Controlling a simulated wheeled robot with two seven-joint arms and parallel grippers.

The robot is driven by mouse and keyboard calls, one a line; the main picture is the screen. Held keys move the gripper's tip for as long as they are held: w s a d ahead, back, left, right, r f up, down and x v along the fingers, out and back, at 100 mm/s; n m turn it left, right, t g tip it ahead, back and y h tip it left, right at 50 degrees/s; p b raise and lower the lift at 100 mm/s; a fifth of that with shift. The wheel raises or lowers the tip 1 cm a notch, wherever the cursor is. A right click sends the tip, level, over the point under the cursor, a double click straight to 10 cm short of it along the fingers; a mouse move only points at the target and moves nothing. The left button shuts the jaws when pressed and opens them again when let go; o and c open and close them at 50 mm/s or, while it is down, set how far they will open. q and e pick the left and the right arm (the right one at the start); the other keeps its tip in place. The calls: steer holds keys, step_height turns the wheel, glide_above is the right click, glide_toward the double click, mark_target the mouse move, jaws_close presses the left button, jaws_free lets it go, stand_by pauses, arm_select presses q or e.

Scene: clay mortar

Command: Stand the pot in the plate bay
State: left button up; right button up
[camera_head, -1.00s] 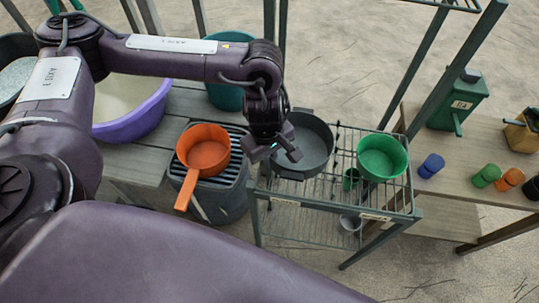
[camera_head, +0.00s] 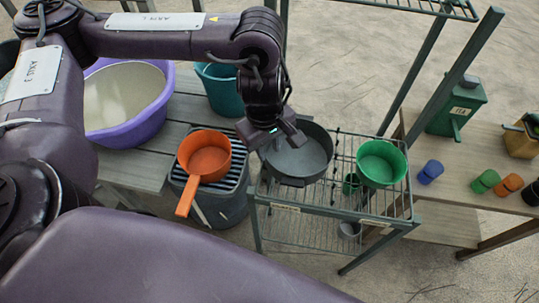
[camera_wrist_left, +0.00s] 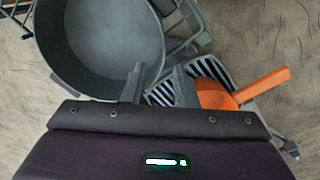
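A dark grey pot (camera_head: 306,158) sits upright on the left part of the wire rack (camera_head: 338,200). It fills the upper left of the left wrist view (camera_wrist_left: 100,40). I see no closed grip on the wall. The plate bay is not clearly distinguishable; the pot hides part of the rack. My right gripper is out of view.
A green pot (camera_head: 382,162) stands at the rack's right. An orange pan (camera_head: 205,158) rests on a grey bin (camera_head: 225,205) to the left. A purple basin (camera_head: 150,120) and teal bucket (camera_head: 222,90) stand behind. A right-hand bench (camera_head: 460,185) holds several cups.

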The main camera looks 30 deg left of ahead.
arm_select(q)
steer(key=shift+s+a+r+p, duration=0.1)
steer(key=shift+r+p, duration=0.1)
steer(key=shift+r, duration=1)
steer(key=shift+s+r+p, duration=0.1)
steer(key=shift+r+p, duration=0.1)
steer(key=shift+r, duration=0.95)
